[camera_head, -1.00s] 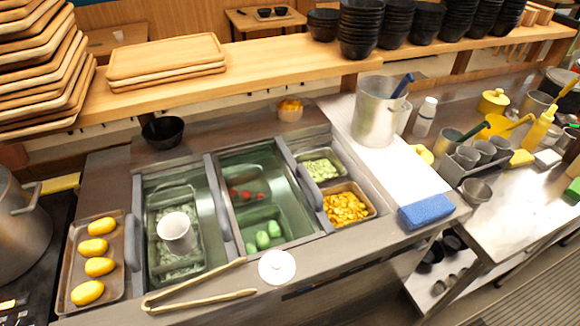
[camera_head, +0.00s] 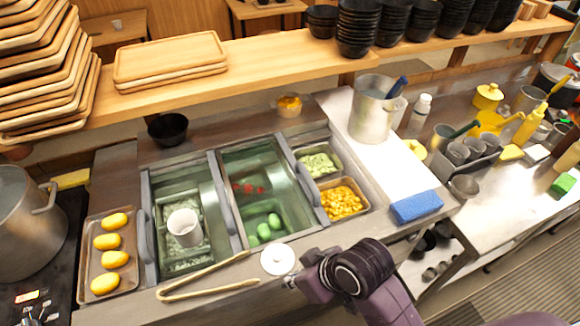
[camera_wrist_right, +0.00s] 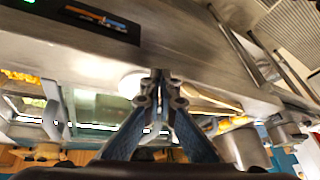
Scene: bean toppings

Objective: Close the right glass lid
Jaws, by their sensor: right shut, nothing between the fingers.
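The topping counter (camera_head: 310,238) has sunken bins. The right greenish glass lid (camera_head: 238,160) appears to lie over the middle bin, with red and green food showing beneath. A grey handle bar (camera_head: 231,207) runs along its left side. The bins of corn (camera_head: 342,201) and chopped green beans (camera_head: 319,164) on the right look uncovered. My right gripper (camera_head: 299,281) is at the counter's front edge, apart from the lid. In the right wrist view its fingers (camera_wrist_right: 160,78) are shut and empty, with green glass (camera_wrist_right: 95,108) beyond. My left gripper is not in view.
A round white lid (camera_head: 278,260) and wooden tongs (camera_head: 205,279) lie along the counter front close to my right gripper. A blue sponge (camera_head: 417,207) lies at right. A white cup (camera_head: 185,228) stands over the left bin. A tray of yellow food (camera_head: 93,265) is at left.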

